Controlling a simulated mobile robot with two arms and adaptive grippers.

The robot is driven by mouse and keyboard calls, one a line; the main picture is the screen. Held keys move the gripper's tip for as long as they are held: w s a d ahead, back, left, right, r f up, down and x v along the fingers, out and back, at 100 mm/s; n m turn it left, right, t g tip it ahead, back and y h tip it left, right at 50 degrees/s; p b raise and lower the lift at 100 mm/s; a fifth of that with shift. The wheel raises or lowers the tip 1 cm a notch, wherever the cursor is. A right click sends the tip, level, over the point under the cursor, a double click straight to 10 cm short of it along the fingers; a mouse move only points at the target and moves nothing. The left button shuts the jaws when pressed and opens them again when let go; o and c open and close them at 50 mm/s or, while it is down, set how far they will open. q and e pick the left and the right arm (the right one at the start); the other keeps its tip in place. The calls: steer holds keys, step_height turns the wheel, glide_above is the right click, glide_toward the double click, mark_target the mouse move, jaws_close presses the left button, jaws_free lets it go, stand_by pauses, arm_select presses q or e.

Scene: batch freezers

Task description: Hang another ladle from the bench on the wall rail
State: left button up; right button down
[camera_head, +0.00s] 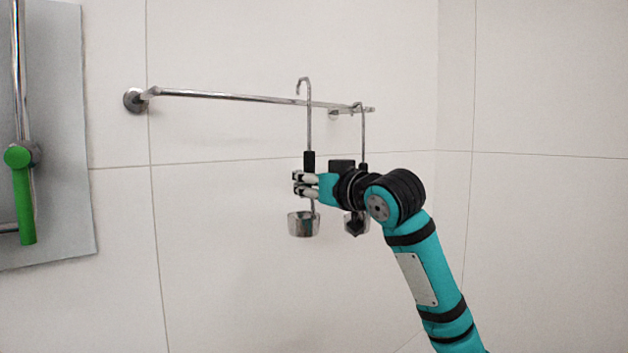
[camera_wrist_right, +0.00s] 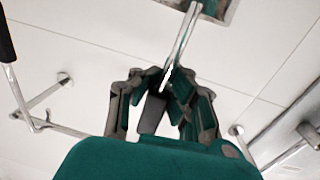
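My right gripper (camera_head: 305,184) is shut on a ladle's black grip, which also shows between the fingers in the wrist view (camera_wrist_right: 152,113). The held ladle (camera_head: 309,130) is upright, its steel cup (camera_head: 303,225) below the fingers. Its curved hook top stands above the wall rail (camera_head: 220,96), and its stem crosses in front of the rail. I cannot tell whether they touch. A second ladle (camera_head: 363,135) hangs near the rail's right end, its lower part partly hidden by my right gripper and wrist. My left gripper is not in view. No bench shows.
A grey panel (camera_head: 60,120) with a steel pipe and a green-handled lever (camera_head: 23,195) is at the left. The rail is bare from its left mount (camera_head: 134,100) to the held ladle. The tiled wall below it is clear.

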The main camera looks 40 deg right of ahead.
mark_target(302, 214)
steer(key=shift+w+r, duration=0.1)
steer(key=shift+w, duration=0.6)
steer(key=shift+f+b, duration=1)
steer(key=shift+f, duration=0.5)
steer(key=c, duration=1.3)
jaws_free()
steer(key=shift+s, duration=0.1)
steer(key=shift+c, duration=0.2)
steer(key=shift+a, duration=0.1)
